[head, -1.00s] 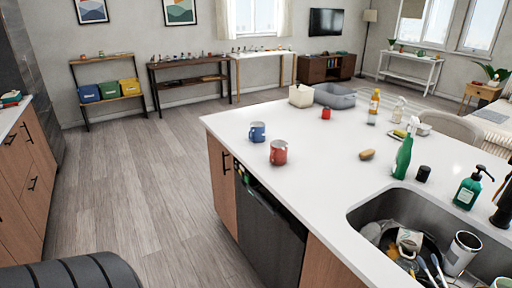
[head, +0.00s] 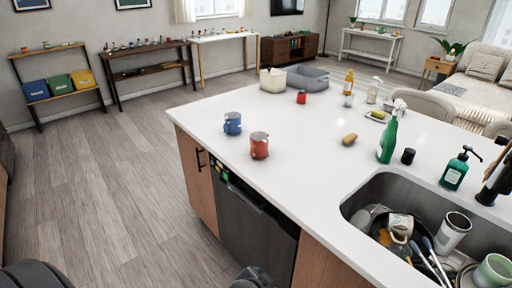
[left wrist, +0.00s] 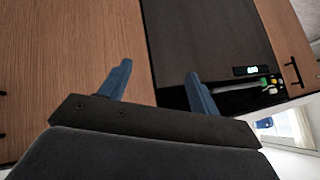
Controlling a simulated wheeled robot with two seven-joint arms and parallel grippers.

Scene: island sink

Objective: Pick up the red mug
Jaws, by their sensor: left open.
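The red mug (head: 259,146) stands upright on the white island top near its left edge. A blue mug (head: 232,123) stands just behind it and to its left. My left gripper (left wrist: 158,88) shows in the left wrist view with its two blue fingers wide apart and nothing between them. It faces the wooden cabinet front and the dark dishwasher, away from the red mug, which I cannot make out in that view. In the head view, dark parts of my left arm show at the bottom edge. My right gripper is in neither view.
The island top (head: 310,180) is clear around the mugs. A sink (head: 350,205) full of dishes lies front right. The dishwasher (head: 250,228) front drops below the edge.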

